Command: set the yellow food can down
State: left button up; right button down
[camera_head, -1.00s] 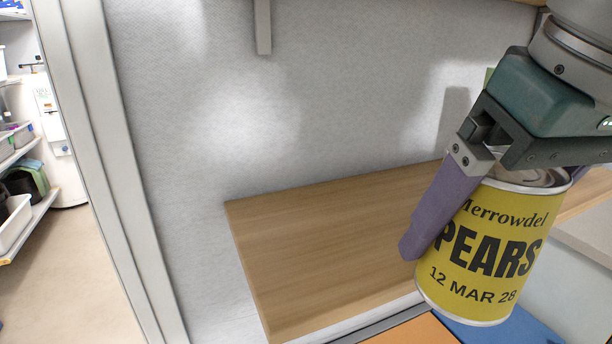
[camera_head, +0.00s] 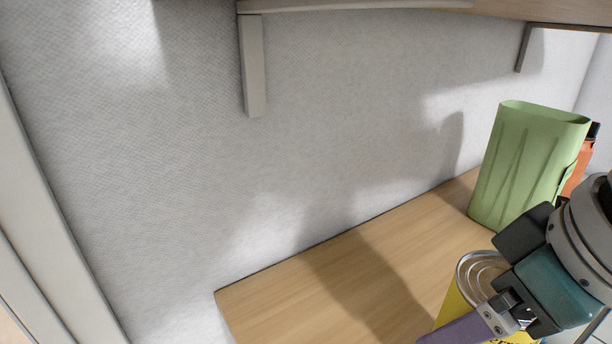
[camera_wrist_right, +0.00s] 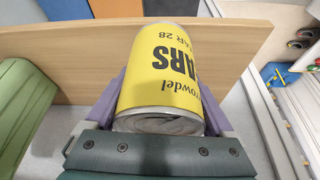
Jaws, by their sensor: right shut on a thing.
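The yellow food can (camera_head: 455,308) has a silver ring-marked lid and is at the lower right in the head view, partly cut off by the frame and covered by my gripper. My right gripper (camera_head: 470,330) has a purple finger along its side. In the right wrist view, the can (camera_wrist_right: 160,75) lies between both purple fingers of my right gripper (camera_wrist_right: 166,100), which is shut on it. The wooden shelf board (camera_head: 290,300) is behind the can. Whether the can touches the board is hidden. My left gripper is not in view.
A green ribbed container (camera_head: 525,165) stands on the board's right part, with an orange item (camera_head: 580,165) behind it. A pale bracket (camera_head: 252,65) and an upper shelf (camera_head: 380,5) are above. The board's left part is clear.

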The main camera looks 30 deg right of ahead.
jog(key=w+b, duration=0.1)
jog(key=w+f+b, duration=0.1)
jog(key=w, duration=0.1)
jog(key=shift+b, duration=0.4)
jog(key=w+b, duration=0.1)
jog(key=b, duration=0.4)
jog(key=shift+w+b, duration=0.25)
jog(key=shift+b, duration=0.1)
jog(key=w, duration=0.1)
jog(key=w+r+p, duration=0.1)
jog(key=w, duration=0.1)
jog(key=shift+r, duration=0.2)
jog(key=w, duration=0.3)
jog(key=w+p, duration=0.1)
jog(key=w, duration=0.2)
jog(key=w+p, duration=0.1)
jog(key=w, duration=0.2)
jog(key=shift+w+d+f, duration=0.1)
jog(key=shift+w+d, duration=0.15)
jog(key=shift+w+f, duration=0.1)
jog(key=shift+w, duration=0.05)
notch_tip(320, 180, down, 3)
jog(key=shift+f, duration=0.25)
jog(key=shift+f, duration=0.15)
